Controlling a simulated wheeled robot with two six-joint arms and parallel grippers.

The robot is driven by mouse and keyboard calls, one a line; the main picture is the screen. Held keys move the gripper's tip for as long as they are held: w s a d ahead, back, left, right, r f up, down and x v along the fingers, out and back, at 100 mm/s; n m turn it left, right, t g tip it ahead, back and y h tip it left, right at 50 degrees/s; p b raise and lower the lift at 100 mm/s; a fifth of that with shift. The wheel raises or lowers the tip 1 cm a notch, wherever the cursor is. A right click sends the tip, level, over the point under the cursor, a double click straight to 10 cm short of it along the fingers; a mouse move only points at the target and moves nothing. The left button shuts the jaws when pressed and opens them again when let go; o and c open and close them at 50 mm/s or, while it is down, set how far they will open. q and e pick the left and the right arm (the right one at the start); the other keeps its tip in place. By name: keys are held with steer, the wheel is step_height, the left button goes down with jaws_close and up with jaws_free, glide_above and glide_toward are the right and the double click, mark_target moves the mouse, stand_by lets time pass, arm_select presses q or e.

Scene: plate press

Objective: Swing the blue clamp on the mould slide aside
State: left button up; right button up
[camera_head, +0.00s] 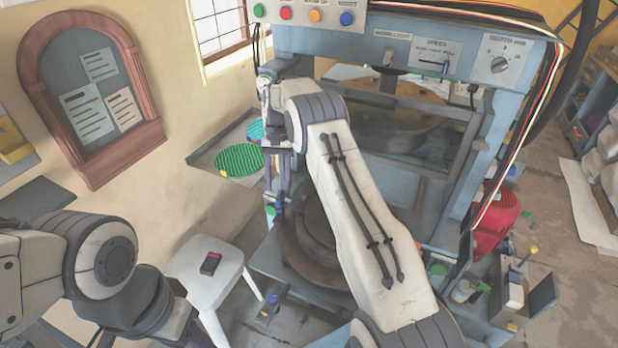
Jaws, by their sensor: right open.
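My right arm reaches up across the middle of the view, and my right gripper (274,190) hangs down at its far end, open. It is above the left edge of the mould slide (263,258). The round brown mould (291,248) sits on the slide, partly hidden behind my right arm. A small dark blue part (278,203) by the fingertips may be the blue clamp; it is too small to tell, nor whether the fingers touch it. My left arm is at the lower left, and its gripper is not in view.
The blue press frame (480,150) stands behind, with colored buttons and a dial on top. A white stool (205,262) bearing a small dark red-topped object stands left of the slide. Green and teal discs (240,160) lie on a shelf. A red machine (492,225) is at right.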

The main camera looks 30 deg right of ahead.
steer(key=s+d+r+b, duration=0.3)
steer(key=s+d+r, duration=0.4)
steer(key=s+d, duration=0.1)
steer(key=shift+s+r, duration=0.25)
steer(key=shift+s, duration=0.05)
stand_by(0.4)
